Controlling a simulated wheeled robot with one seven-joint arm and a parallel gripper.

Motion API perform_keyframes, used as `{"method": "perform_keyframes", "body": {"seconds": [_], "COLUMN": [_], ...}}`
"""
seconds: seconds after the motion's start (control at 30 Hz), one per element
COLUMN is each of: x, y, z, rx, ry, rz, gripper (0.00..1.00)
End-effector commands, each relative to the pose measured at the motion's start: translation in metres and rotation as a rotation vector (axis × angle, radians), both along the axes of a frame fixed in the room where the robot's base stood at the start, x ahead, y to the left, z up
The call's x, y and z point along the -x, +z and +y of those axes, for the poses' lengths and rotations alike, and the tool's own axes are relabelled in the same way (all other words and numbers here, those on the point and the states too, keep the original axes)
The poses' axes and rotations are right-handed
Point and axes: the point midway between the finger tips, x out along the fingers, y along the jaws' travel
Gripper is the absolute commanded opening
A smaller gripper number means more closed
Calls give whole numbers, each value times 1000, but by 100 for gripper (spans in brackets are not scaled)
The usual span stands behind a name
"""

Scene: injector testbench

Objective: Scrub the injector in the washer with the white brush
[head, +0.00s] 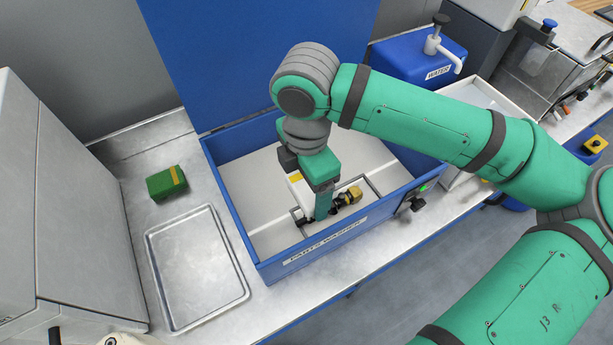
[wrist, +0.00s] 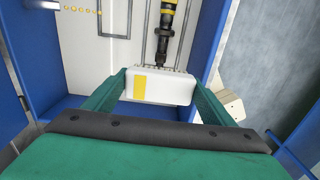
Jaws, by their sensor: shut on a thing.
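The white brush (wrist: 160,88) has a yellow patch and is held between the two green fingers of my gripper (wrist: 158,84). In the head view my gripper (head: 318,208) is down inside the blue parts washer (head: 318,250), with the white brush (head: 301,190) partly hidden by it. The injector (head: 349,196), black with a yellow section, lies in the washer beside the gripper. In the wrist view the injector (wrist: 168,22) lies just beyond the brush, its dark end close to the bristles. I cannot tell whether they touch.
The washer's raised blue lid (head: 255,50) stands behind it. A green block with a yellow band (head: 167,184) and an empty metal tray (head: 197,268) are on the bench to the left. A blue water container (head: 415,62) with a pump stands behind right.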

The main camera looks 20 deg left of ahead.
Motion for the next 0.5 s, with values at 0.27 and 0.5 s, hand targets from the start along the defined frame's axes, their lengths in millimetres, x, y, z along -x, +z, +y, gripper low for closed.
{"method": "perform_keyframes", "body": {"seconds": [0.27, 0.5], "x": [0, 1], "y": [-29, -53], "z": [0, 0], "rx": [1, -1], "ry": [1, 1], "rz": [1, 3], "gripper": [60, 60]}}
